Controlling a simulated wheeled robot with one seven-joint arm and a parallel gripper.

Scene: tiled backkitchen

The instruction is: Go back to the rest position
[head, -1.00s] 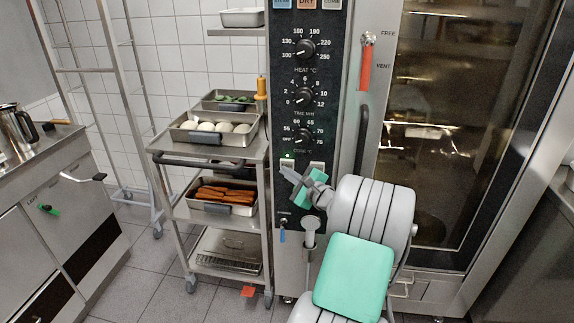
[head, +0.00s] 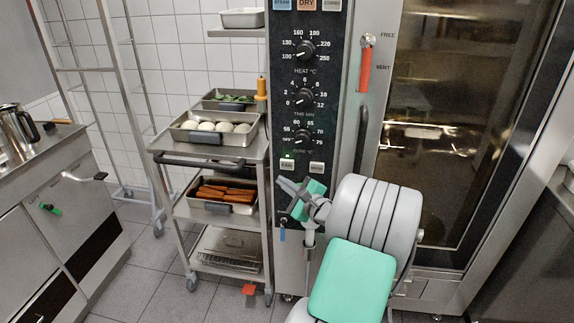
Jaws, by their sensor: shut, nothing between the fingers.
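My gripper (head: 284,182) is in front of the lower part of the oven's control panel (head: 305,120). Its grey fingers are shut and hold nothing. They point up and left, a little below the two small white buttons of the panel. My arm's grey and green links fill the lower middle of the view, in front of the oven.
The large oven's glass door (head: 450,120) is at the right, with a red lever (head: 365,70). A steel trolley (head: 262,152) with trays stands left of the panel. A counter (head: 50,160) is at far left. Tiled floor (head: 135,265) lies open between counter and trolley.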

